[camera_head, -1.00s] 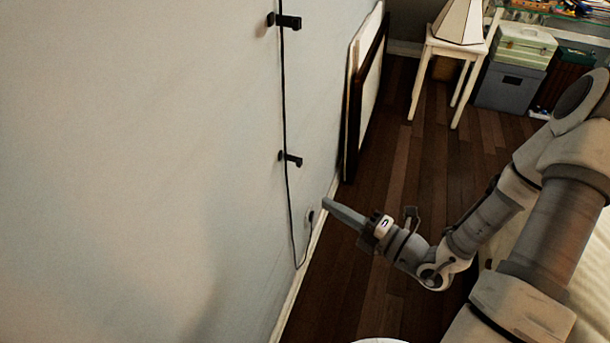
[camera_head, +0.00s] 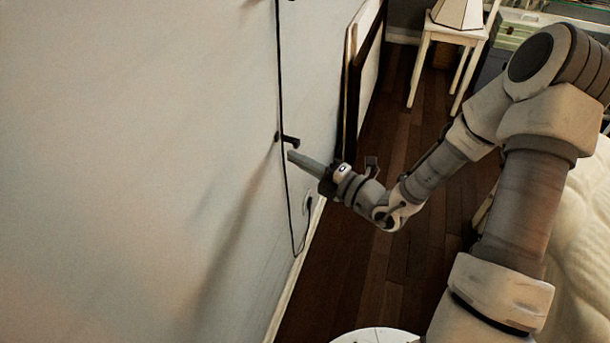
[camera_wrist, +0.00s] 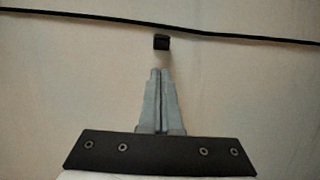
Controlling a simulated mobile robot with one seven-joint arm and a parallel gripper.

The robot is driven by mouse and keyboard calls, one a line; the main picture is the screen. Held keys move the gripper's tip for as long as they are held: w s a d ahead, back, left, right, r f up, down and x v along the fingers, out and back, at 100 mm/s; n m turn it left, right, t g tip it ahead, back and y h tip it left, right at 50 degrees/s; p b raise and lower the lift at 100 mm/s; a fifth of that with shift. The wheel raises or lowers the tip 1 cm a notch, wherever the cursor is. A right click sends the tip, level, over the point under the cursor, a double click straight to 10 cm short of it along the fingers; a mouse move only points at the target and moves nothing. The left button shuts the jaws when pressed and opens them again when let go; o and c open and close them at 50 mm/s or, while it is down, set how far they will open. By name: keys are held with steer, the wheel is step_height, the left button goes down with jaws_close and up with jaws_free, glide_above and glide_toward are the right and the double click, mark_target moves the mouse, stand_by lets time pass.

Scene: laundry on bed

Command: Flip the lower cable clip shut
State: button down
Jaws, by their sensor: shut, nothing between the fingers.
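The lower cable clip (camera_head: 288,141) is a small dark piece on the pale wall, with its arm sticking out from the wall. The black cable (camera_head: 281,90) runs down the wall past it. In the wrist view the clip (camera_wrist: 161,42) is a small black block just beyond my fingertips, and the cable (camera_wrist: 80,16) crosses above it. My gripper (camera_head: 291,155) is shut and empty, its tips just below and right of the clip in the head view. The tips (camera_wrist: 160,72) look apart from the clip in the wrist view. The upper clip is cut off at the top edge.
A wall outlet (camera_head: 308,203) sits low, near the cable's lower loop. Framed panels (camera_head: 365,70) lean on the wall behind. A white stool (camera_head: 448,38) with a lamp stands farther back. A bed (camera_head: 575,225) is at right. Dark floor (camera_head: 350,270) lies between.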

steer(key=shift+w+d, duration=0.35)
steer(key=shift+w, duration=0.35)
